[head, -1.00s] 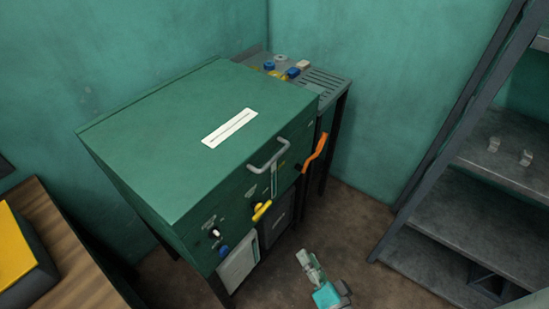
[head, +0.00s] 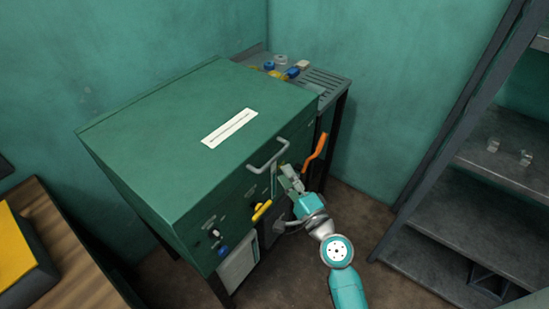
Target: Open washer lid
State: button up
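The green washer (head: 165,200) stands against the wall with its lid (head: 190,120) shut. A white label strip (head: 230,128) lies on the lid. A grey bar handle (head: 269,156) is on the upper front, near the lid's edge. My gripper (head: 284,170) is in front of the washer, just below and right of the grey handle. I cannot tell whether it touches the handle. Its fingers are small and partly merge with the front panel, so their opening is unclear. An orange lever (head: 315,152) is right of my gripper, and a yellow lever (head: 262,211) is lower left of it.
A side shelf (head: 325,84) with several small blue, yellow and white parts stands behind the washer's right. A dark metal rack (head: 425,235) is at the right. A wooden bench (head: 65,260) with a yellow-topped box is at the lower left. Some floor is free between washer and rack.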

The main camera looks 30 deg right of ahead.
aim_at(275, 157)
jog(key=shift+w+a+r, duration=0.1)
jog(key=shift+w+r, duration=0.1)
jog(key=shift+w, duration=0.95)
jog(key=shift+w+d+r, duration=0.1)
jog(key=shift+w+r, duration=0.1)
jog(key=shift+w, duration=1)
jog(key=shift+w+a+r, duration=0.1)
jog(key=shift+w+r, duration=0.1)
jog(key=shift+w, duration=0.95)
grip_shut()
